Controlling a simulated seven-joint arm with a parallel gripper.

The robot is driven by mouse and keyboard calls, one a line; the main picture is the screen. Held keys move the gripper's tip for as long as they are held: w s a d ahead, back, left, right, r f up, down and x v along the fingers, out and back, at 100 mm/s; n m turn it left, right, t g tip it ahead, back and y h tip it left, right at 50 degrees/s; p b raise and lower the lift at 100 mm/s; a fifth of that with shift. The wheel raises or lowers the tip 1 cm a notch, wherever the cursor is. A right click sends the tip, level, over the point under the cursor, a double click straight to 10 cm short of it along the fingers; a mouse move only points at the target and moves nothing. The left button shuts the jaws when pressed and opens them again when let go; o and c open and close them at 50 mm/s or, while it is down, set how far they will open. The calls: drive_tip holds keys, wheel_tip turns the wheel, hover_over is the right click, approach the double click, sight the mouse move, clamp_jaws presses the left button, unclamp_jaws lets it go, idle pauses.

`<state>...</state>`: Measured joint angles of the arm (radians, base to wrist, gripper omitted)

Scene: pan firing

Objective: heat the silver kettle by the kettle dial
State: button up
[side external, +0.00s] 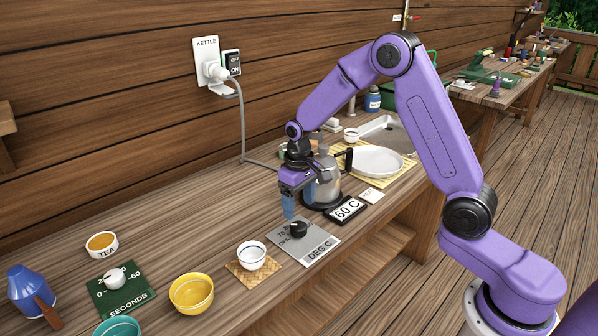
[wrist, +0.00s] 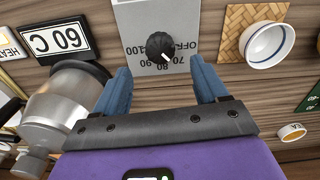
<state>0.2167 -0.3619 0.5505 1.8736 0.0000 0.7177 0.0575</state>
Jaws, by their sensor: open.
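The silver kettle (side external: 327,188) stands upright on its dark base and also shows in the wrist view (wrist: 70,105). The kettle dial is a black knob (side external: 298,229) on a grey plate (side external: 318,246) marked DEG C. In the wrist view the knob (wrist: 160,46) has a white mark pointing towards the numbers, near 70 and 80. A display (side external: 345,209) beside the kettle reads 60 C. My gripper (side external: 288,212) is open and empty, pointing down just behind the knob. In the wrist view my gripper's blue fingers (wrist: 160,68) are spread wide, with the knob between and beyond them.
A white bowl (side external: 251,255) on a woven mat stands left of the plate. A yellow bowl (side external: 192,292), a green SECONDS dial plate (side external: 122,291) and a TEA dish (side external: 102,244) lie further left. A wall socket labelled KETTLE (side external: 206,62) holds a plug beside an OFF/ON switch (side external: 233,63).

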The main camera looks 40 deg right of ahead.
sight(299, 226)
wheel_tip(299, 226, up, 10)
drive_tip(key=shift+f, duration=0.2)
drive_tip(key=shift+s, duration=0.1)
drive_tip(key=s+a+r+n, duration=0.1)
drive_tip(key=s+a+n, duration=0.2)
drive_tip(key=s, duration=0.4)
drive_tip(key=s+a+r+n, duration=0.1)
drive_tip(key=s+a+n, duration=0.15)
drive_tip(key=s, duration=0.45)
drive_tip(key=s+d+n, duration=0.1)
drive_tip(key=s+n, duration=0.2)
drive_tip(key=s, duration=0.6)
drive_tip(key=s+d+f+n, duration=0.1)
drive_tip(key=s+n, duration=0.2)
drive_tip(key=s, duration=0.7)
drive_tip(key=shift+s+d+f, duration=0.2)
drive_tip(key=shift+d+f, duration=0.05)
drive_tip(key=shift+d, duration=0.1)
drive_tip(key=shift+w, duration=0.1)
idle(1.8)
